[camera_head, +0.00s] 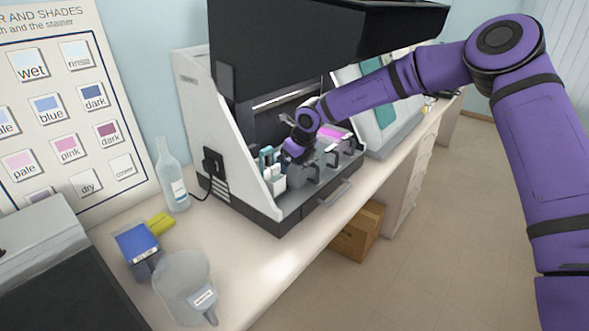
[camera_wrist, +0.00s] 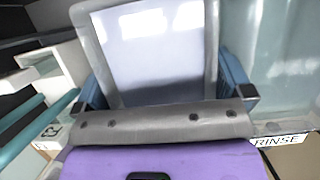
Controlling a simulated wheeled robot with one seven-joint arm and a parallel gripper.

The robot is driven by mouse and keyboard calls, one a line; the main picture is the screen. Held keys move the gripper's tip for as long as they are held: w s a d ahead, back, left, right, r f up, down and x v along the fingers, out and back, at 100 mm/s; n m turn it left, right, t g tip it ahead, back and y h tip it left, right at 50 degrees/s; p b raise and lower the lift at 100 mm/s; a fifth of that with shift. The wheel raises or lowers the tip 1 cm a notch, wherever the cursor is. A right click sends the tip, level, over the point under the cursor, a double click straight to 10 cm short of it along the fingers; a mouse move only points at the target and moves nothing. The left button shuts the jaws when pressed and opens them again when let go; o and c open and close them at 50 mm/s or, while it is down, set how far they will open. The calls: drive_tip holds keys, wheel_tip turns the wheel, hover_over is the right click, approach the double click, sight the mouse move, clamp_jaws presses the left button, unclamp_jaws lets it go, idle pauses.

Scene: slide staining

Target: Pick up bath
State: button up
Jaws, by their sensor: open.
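My purple arm reaches into the hood, and my gripper (camera_head: 293,151) is low among the baths there. In the wrist view my gripper (camera_wrist: 160,75) is open, with one blue finger on each side of a pale, grey-rimmed rectangular bath (camera_wrist: 105,55). I cannot tell whether the fingers touch it. Several grey baths with handles (camera_head: 325,161) stand in the hood right of my gripper, one showing magenta (camera_head: 337,132). A pale greenish surface with a "RINSE" label (camera_wrist: 280,141) is at the right of the wrist view. My wrist hides part of the baths in the head view.
The dark hood top (camera_head: 310,45) overhangs the baths. White and teal items (camera_head: 270,170) stand just left of my gripper. A clear bottle (camera_head: 172,180), a blue-topped container (camera_head: 136,243), a yellow item (camera_head: 160,223) and a clear jug (camera_head: 185,287) stand on the bench (camera_head: 255,270) at left.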

drive_tip(key=shift+f, duration=0.1)
drive_tip(key=c, duration=1.1)
drive_tip(key=shift+o, duration=0.2)
wheel_tip(320, 180, up, 10)
